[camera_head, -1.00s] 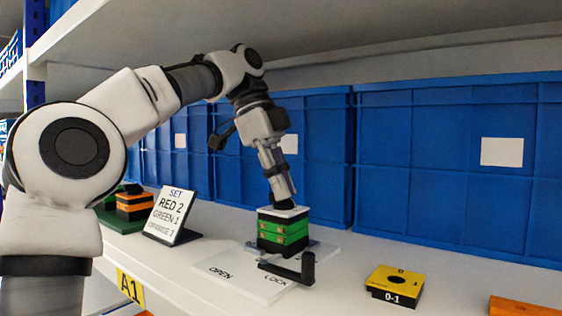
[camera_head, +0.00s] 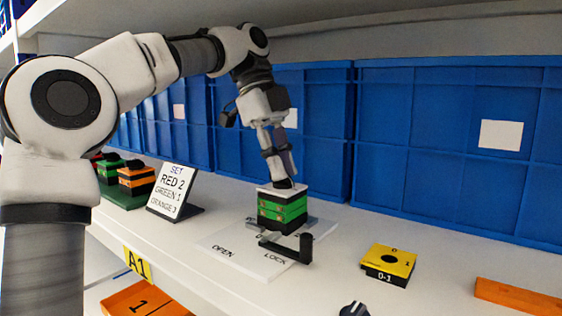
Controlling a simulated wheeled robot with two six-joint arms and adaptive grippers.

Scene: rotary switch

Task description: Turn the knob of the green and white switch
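The green and white switch (camera_head: 282,208) stands on the shelf on a white plate marked OPEN and LOCK. It has green sides, dark bands and a white top. Its black knob (camera_head: 283,184) is on top, partly hidden by the fingertips. My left gripper (camera_head: 281,176) points down from above, with its fingertips at the knob. The fingers look close around the knob, but I cannot tell whether they grip it. My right gripper is not in view.
A black lever handle (camera_head: 298,245) is just in front of the switch. A sign (camera_head: 173,190) and more switches (camera_head: 136,180) stand left. A yellow block (camera_head: 388,264) and an orange piece (camera_head: 518,297) lie right. Blue crates (camera_head: 430,150) line the back.

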